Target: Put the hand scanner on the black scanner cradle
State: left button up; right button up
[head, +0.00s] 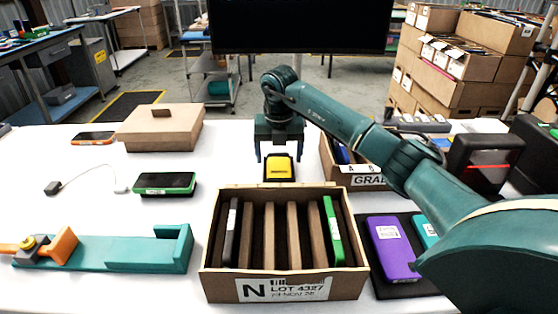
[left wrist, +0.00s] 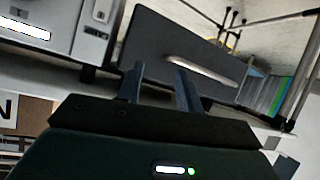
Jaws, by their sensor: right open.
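A yellow piece, which looks like the hand scanner (head: 278,167), sits with black around and beneath it behind the lot carton, in the middle of the table. The black part below looks like the scanner cradle (head: 279,181); where one ends and the other begins is hard to tell. My right gripper (head: 279,157) points down over the yellow piece, its fingers apart on either side, with no clear contact visible. My left gripper (left wrist: 158,82) shows only in the left wrist view, its fingers apart with nothing between them.
An open carton (head: 282,289) with dividers stands in front. A teal fixture (head: 148,252) and a green-edged device (head: 165,184) lie left, a brown box (head: 160,128) behind. A purple device (head: 393,248) lies on a dark mat at right. Clear table lies left of the scanner.

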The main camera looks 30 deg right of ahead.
aim_at(279, 169)
notch_tip(279, 169, up, 9)
jog(key=s, duration=0.1)
jog(key=shift+a+r, duration=0.2)
jog(key=shift+a, duration=0.1)
dwell(0.4)
